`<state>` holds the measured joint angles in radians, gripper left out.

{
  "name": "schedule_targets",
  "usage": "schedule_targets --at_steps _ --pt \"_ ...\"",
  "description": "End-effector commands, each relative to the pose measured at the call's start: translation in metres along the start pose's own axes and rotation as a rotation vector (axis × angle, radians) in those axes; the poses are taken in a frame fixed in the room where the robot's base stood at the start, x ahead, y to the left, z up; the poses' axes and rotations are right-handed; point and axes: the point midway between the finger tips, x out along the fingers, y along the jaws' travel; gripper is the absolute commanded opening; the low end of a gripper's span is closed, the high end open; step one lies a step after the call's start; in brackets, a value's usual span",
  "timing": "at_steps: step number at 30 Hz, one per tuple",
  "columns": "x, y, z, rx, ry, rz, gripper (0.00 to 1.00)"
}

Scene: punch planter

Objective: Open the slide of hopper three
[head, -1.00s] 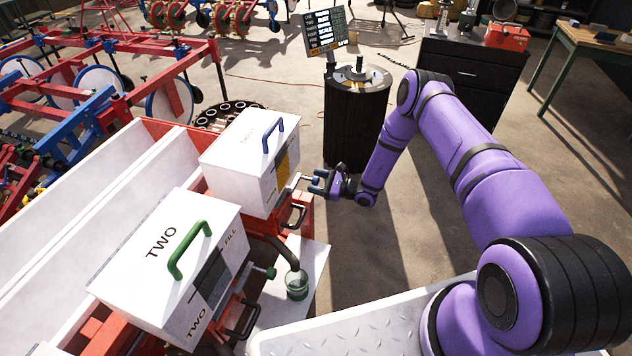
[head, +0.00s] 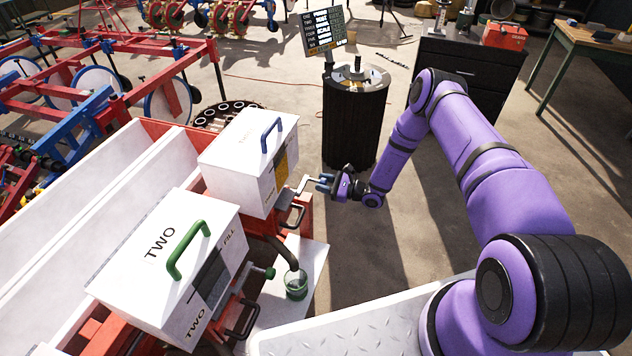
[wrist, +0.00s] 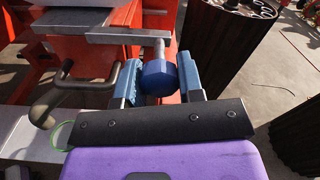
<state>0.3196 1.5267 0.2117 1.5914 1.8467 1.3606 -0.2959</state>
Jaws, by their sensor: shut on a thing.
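A white hopper with a blue lid handle (head: 248,160) stands behind the white hopper marked TWO (head: 165,265). Its lid lettering is too faint to read. A grey metal slide (head: 302,184) sticks out from its right side. In the wrist view, the flat slide bar (wrist: 125,36) ends in a short post with a blue knob (wrist: 158,78). My gripper (head: 325,183) is shut on this knob, with one light-blue finger on each side, as the wrist view (wrist: 160,82) shows. The slide's inner end is hidden inside the hopper.
A dark curved handle (head: 293,216) sits just below the slide. Hopper TWO has its own green slide knob (head: 269,272), above a green-tinted cup (head: 296,284) on a white shelf. A dark round stand (head: 355,125) is behind my gripper. Open floor lies to the right.

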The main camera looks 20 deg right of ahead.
Motion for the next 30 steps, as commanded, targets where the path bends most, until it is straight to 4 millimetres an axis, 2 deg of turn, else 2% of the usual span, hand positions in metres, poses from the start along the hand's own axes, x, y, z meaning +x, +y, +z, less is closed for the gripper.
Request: schedule_targets --at_steps 3,6,15,16,19,30 --pt "-0.016 -0.001 0.000 0.001 0.001 -0.004 0.00" --pt "-0.021 -0.001 0.000 0.000 0.001 -0.002 0.00" --pt "-0.024 0.000 -0.001 0.000 0.002 -0.001 0.00" --pt "-0.024 0.000 -0.001 0.000 0.002 -0.001 0.37" --pt "-0.024 0.000 -0.001 0.000 0.002 -0.001 0.60" --pt "-0.027 -0.001 0.000 0.000 0.001 -0.001 0.60"
